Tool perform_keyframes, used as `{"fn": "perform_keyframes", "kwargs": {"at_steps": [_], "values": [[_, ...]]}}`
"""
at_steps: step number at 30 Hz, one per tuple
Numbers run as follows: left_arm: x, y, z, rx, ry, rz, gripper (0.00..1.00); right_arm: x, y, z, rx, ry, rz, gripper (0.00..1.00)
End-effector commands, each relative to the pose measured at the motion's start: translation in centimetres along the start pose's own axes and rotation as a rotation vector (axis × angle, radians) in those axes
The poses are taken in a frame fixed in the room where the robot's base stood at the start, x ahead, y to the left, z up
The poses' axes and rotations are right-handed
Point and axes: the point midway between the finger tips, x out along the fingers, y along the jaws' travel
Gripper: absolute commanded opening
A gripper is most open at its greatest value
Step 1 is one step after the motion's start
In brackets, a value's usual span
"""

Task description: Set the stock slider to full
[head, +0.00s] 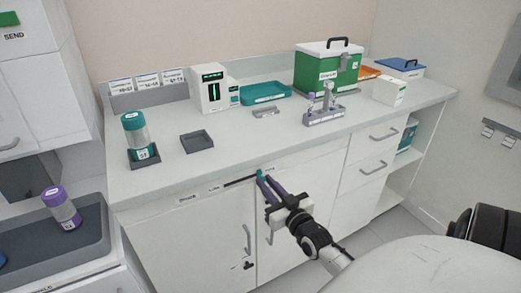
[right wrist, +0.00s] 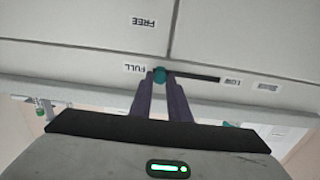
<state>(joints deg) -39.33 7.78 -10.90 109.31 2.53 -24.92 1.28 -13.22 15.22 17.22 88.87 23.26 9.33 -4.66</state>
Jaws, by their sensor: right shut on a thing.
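The stock slider is a dark slot (right wrist: 198,77) with a teal knob (right wrist: 160,75), set in the cabinet front just under the counter edge. The knob also shows in the head view (head: 260,174), at the right end of the slot. In the upside-down right wrist view the knob is at the slot end beside the FULL label (right wrist: 136,68); the LOW label (right wrist: 232,82) is at the other end. My right gripper (head: 264,180) has its purple fingers shut on the knob. The fingertips partly hide the knob. My left gripper is not in view.
The counter (head: 230,145) above holds a capped tube in a stand (head: 143,157), an empty dark tray (head: 197,141), a white dispenser (head: 209,88), a teal tray (head: 265,93) and a green box (head: 327,70). Cabinet door handles (head: 247,240) stick out below the slider.

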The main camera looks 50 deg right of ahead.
Motion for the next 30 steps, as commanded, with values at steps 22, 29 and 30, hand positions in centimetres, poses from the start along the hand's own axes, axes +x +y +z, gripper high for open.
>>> {"fn": "perform_keyframes", "kwargs": {"at_steps": [22,29,30], "values": [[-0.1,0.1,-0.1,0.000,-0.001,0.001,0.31,-2.5,0.2,0.1,-0.002,-0.004,0.004,0.35],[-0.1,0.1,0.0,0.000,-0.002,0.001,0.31,-7.1,0.3,0.2,-0.002,-0.005,0.006,0.35],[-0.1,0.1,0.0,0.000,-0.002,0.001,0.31,-7.8,0.3,0.2,-0.003,-0.005,0.006,0.35]]}}
